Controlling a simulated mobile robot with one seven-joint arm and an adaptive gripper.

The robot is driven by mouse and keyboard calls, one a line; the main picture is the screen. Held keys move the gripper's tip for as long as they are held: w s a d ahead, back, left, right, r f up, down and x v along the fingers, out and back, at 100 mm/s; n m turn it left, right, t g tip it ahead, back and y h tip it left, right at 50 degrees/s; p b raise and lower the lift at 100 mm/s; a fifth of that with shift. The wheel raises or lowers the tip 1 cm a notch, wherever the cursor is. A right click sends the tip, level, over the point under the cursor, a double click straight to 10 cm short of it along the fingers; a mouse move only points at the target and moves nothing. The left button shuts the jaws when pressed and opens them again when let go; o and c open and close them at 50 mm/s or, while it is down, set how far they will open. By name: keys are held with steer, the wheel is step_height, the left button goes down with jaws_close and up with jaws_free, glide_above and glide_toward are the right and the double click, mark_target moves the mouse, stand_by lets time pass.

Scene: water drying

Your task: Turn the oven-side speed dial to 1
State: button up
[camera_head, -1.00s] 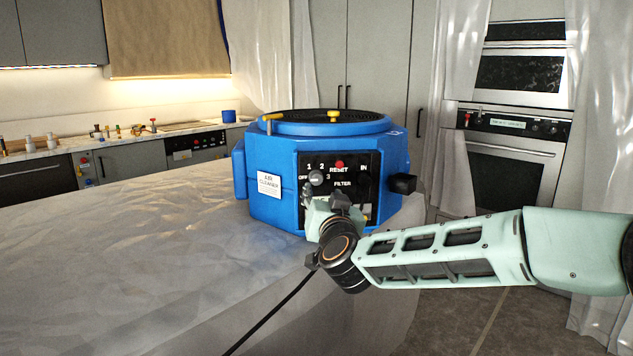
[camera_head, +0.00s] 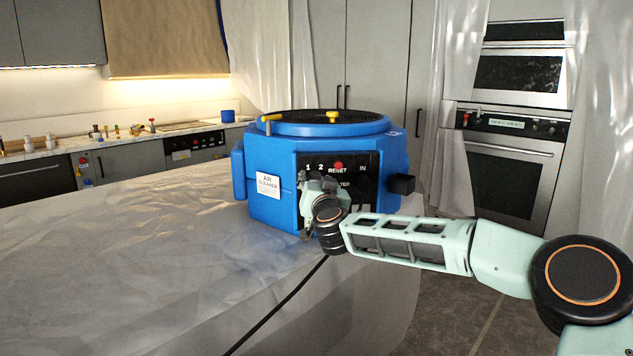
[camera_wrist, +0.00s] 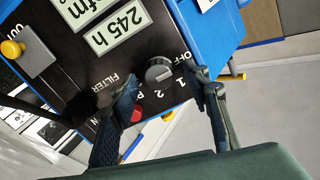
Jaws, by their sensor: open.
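The blue air cleaner (camera_head: 272,212) stands on the sheet-covered surface, its black control panel (camera_head: 365,185) facing me. In the wrist view, the grey round speed dial (camera_wrist: 158,71) sits on the panel beside the labels OFF, 1 and 2. I cannot tell which mark it points to. My gripper (camera_wrist: 163,82) is open, with one finger on each side of the dial in the picture; contact is not clear. In the head view, my gripper (camera_head: 318,184) is at the panel and hides the dial.
A red reset button (camera_wrist: 137,113) is near the left finger in the wrist view, and it shows in the head view (camera_head: 338,166). A black block (camera_head: 401,184) sticks out at the unit's right. The oven (camera_head: 507,170) stands behind, right. The sheet-covered surface (camera_head: 130,255) is clear at left.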

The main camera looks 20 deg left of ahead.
steer(key=c, duration=1.2)
steer(key=shift+o, duration=0.2)
steer(key=shift+m+b, duration=0.45)
steer(key=shift+m, duration=0.05)
steer(key=shift+m+b, duration=0.85)
steer(key=shift+m, duration=0.25)
steer(key=m+b, duration=0.2)
steer(key=m, duration=0.1)
steer(key=shift+f, duration=0.15)
steer(key=m+b, duration=0.4)
steer(key=m, duration=0.1)
steer(key=shift+w+d+m, duration=0.1)
steer(key=shift+m, duration=0.2)
